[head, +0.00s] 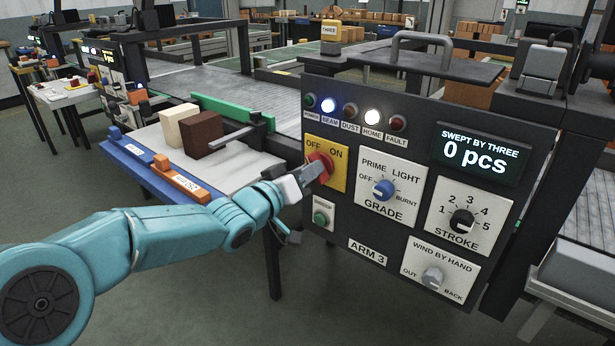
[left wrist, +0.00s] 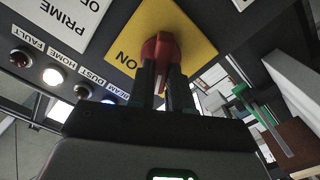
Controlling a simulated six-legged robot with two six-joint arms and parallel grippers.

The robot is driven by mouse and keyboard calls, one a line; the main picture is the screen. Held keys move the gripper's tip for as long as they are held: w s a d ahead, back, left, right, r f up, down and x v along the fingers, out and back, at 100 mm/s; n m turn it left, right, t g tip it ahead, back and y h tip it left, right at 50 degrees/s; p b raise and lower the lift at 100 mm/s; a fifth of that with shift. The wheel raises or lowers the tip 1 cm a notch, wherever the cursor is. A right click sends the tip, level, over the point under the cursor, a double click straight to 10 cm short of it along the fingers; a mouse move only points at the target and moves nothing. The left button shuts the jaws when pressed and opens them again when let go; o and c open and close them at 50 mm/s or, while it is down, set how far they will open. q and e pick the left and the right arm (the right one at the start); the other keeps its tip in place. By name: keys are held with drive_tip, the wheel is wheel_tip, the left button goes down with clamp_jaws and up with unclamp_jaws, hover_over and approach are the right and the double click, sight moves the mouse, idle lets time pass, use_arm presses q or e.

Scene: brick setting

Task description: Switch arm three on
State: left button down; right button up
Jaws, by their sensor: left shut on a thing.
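The control panel's plate reads ARM 3 (head: 367,253). On its yellow OFF/ON plate (head: 336,152) sits a red rotary knob (head: 319,168); it also shows in the left wrist view (left wrist: 159,52). My left gripper (head: 312,173) is shut on the red knob, with one finger on each side of it in the left wrist view. The fingers partly cover the knob, and I cannot tell whether it points to OFF or ON. My right gripper is not in view.
The BEAM lamp (head: 328,105) and HOME lamp (head: 372,117) are lit; POWER, DUST and FAULT look dim. The display (head: 481,156) reads 0 pcs. A green button (head: 320,217) and the GRADE knob (head: 384,190) are close by. A dark brown block (head: 202,135) stands left.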

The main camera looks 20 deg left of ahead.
use_arm(q)
drive_tip(key=shift+s+d+m+b, duration=0.15)
drive_tip(key=shift+m+b, duration=1.75)
drive_tip(key=shift+m, duration=1.9)
drive_tip(key=shift+w+d+m+b, duration=0.1)
drive_tip(key=shift+m+b, duration=1.8)
drive_tip(key=shift+m, duration=1.9)
drive_tip(key=c, duration=1)
unclamp_jaws()
drive_tip(key=shift+c, duration=0.2)
drive_tip(key=shift+s, duration=0.1)
drive_tip(key=p+v, duration=0.2)
drive_tip(key=v, duration=1.4)
drive_tip(key=shift+p, duration=0.3)
